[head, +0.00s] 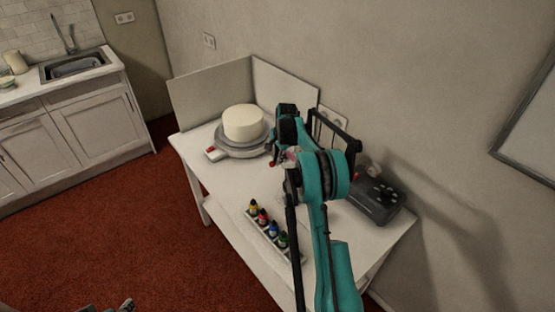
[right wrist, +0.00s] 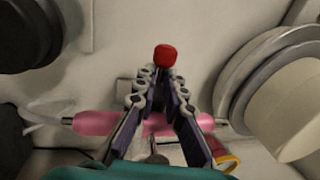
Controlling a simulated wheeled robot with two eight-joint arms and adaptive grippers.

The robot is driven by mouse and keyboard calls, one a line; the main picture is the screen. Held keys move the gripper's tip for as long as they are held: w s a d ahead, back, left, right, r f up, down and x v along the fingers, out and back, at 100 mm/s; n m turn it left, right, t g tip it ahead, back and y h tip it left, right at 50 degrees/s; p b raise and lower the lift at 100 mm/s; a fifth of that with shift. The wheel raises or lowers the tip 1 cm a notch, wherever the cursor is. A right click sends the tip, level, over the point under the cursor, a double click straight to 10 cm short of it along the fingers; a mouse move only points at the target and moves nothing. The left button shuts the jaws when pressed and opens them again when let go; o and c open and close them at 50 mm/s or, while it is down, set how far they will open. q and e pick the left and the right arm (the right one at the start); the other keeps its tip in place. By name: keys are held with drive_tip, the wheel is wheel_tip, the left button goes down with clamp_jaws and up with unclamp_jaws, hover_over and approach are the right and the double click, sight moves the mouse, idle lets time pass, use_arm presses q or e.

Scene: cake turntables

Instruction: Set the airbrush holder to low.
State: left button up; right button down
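In the right wrist view, a pink airbrush (right wrist: 95,123) lies crosswise behind the fingers of my right gripper (right wrist: 161,73). A round red knob (right wrist: 165,55) sits just beyond the fingertips, which are drawn close together. Whether they touch the knob cannot be told. In the head view, my right gripper (head: 284,158) is low over the middle of the white table, with a small red knob (head: 272,164) beside it. The arm hides most of the holder. Only a grey bit of my left gripper (head: 125,304) shows at the bottom edge.
A turntable (head: 236,152) with a white cake (head: 243,122) stands at the table's back left, before upright panels (head: 212,91). A rack of paint bottles (head: 268,229) lines the front edge. A dark box with knobs (head: 376,202) stands at the right.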

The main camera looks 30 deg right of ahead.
wheel_tip(320, 180, down, 5)
drive_tip(key=shift+r+b, duration=0.2)
drive_tip(key=shift+b, duration=0.8)
drive_tip(key=shift+f, duration=0.2)
drive_tip(key=shift+s, duration=0.1)
drive_tip(key=c, duration=1.9)
unclamp_jaws()
drive_tip(key=shift+o, duration=0.7)
